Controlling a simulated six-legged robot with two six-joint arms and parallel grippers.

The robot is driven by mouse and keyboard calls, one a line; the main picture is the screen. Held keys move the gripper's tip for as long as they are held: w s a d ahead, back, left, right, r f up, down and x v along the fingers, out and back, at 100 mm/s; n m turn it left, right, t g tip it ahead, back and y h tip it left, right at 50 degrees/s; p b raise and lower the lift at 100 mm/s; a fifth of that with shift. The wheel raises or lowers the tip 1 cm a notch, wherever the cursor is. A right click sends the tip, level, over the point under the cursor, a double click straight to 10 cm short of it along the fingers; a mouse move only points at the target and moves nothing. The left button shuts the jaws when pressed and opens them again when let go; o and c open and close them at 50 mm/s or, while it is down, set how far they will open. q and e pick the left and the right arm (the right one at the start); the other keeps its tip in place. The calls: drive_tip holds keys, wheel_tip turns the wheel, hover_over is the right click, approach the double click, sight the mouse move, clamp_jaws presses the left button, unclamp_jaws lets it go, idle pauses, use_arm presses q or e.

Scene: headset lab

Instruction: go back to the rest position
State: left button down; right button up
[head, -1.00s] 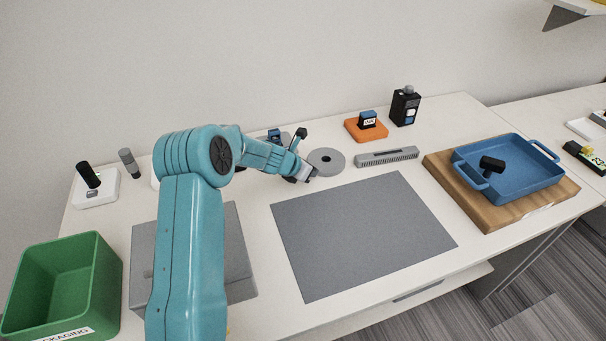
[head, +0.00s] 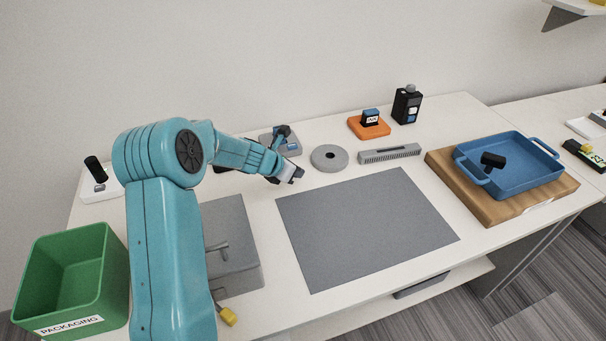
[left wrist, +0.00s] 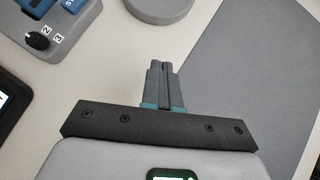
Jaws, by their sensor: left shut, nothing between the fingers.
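My left arm is teal and comes in from the left in the head view. Its gripper (head: 298,175) is over the white table, between the grey mat and the device with a blue top at the back. In the left wrist view the two grey fingers (left wrist: 164,75) are pressed together with nothing between them. The grey mat (head: 365,225) lies bare to the right of the gripper. My right gripper is in neither view.
A grey ring (head: 329,166), a slotted grey bar (head: 390,154) and an orange stand (head: 369,131) line the back. A blue tray (head: 520,175) sits on a wooden board (head: 500,212).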

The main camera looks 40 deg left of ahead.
use_arm(q)
drive_tip(key=v, duration=0.5)
drive_tip(key=shift+w, duration=0.1)
drive_tip(key=shift+r, duration=0.1)
